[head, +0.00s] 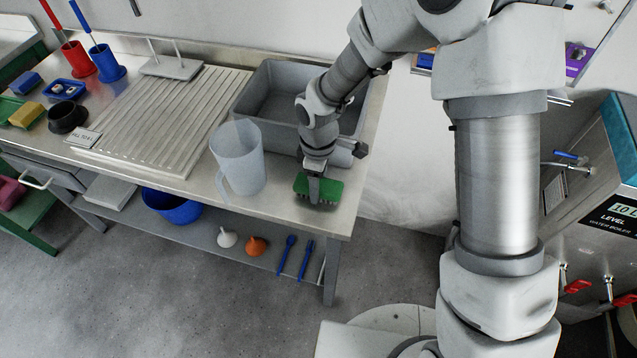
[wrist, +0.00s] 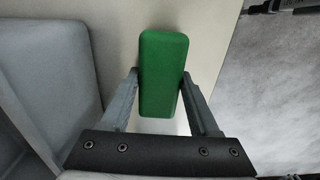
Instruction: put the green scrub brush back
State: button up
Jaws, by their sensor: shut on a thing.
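The green scrub brush (head: 330,188) has a green block on top and dark bristles underneath. It is at the front right corner of the steel bench, in front of the grey sink basin. My gripper (head: 315,190) points down over it and is shut on its block. In the wrist view the brush (wrist: 163,72) stands lengthwise between the two fingers (wrist: 162,90), one on each long side. I cannot tell whether the bristles touch the bench top.
A translucent jug (head: 238,158) stands just left of the brush. The grey basin (head: 262,92) is behind, and a ribbed drainboard (head: 165,115) lies further left. Red (head: 78,58) and blue (head: 107,63) holders stand at the far left. The bench's right edge is close to the brush.

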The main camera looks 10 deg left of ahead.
jog(key=o, duration=1.2)
notch_tip(320, 180, up, 12)
jog(key=p, duration=0.2)
jog(key=shift+r, duration=0.15)
jog(key=s+d+r+m+t, duration=0.25)
jog(key=d+r+m, duration=0.45)
jog(key=d+r, duration=0.55)
jog(key=s+d+r+m+t, duration=0.3)
jog(key=s+d+r+m, duration=0.3)
jog(key=s+d+m, duration=0.4)
jog(key=shift+s+d, duration=0.55)
jog(key=shift+s, duration=0.1)
